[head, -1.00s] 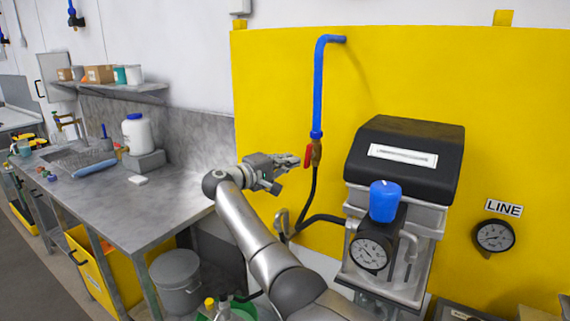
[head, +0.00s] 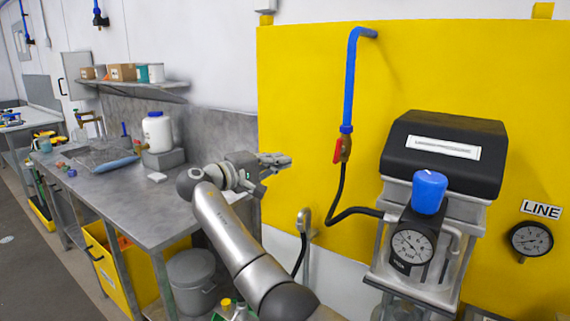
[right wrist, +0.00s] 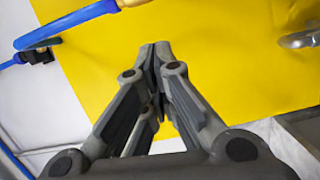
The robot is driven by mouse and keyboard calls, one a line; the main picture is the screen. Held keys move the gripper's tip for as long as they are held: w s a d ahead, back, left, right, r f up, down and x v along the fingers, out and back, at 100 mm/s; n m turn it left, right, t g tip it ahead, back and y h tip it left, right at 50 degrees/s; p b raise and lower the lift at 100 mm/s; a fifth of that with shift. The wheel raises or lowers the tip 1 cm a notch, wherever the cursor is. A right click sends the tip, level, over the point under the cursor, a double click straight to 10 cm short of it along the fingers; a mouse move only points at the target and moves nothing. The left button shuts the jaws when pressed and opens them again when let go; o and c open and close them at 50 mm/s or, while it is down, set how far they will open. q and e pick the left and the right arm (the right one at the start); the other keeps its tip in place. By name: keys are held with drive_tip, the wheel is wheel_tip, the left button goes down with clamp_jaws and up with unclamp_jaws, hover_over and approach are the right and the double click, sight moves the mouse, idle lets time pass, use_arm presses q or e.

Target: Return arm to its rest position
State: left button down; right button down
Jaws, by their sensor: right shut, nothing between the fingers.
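My right arm (head: 228,228) reaches up from the bottom of the head view. Its gripper (head: 280,163) is left of the red-handled valve (head: 343,149) on the blue pipe (head: 352,80), apart from it. In the right wrist view the gripper's fingertips (right wrist: 154,50) are together with nothing between them. The yellow panel is behind them. My left gripper is not in view.
A steel bench (head: 140,205) stands to the left, with a white jug (head: 157,132) on it. A dark-topped unit (head: 445,150) with a blue knob (head: 429,190) and a gauge is at the right. A grey bin (head: 192,280) stands below the bench. The yellow panel (head: 300,90) covers the wall.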

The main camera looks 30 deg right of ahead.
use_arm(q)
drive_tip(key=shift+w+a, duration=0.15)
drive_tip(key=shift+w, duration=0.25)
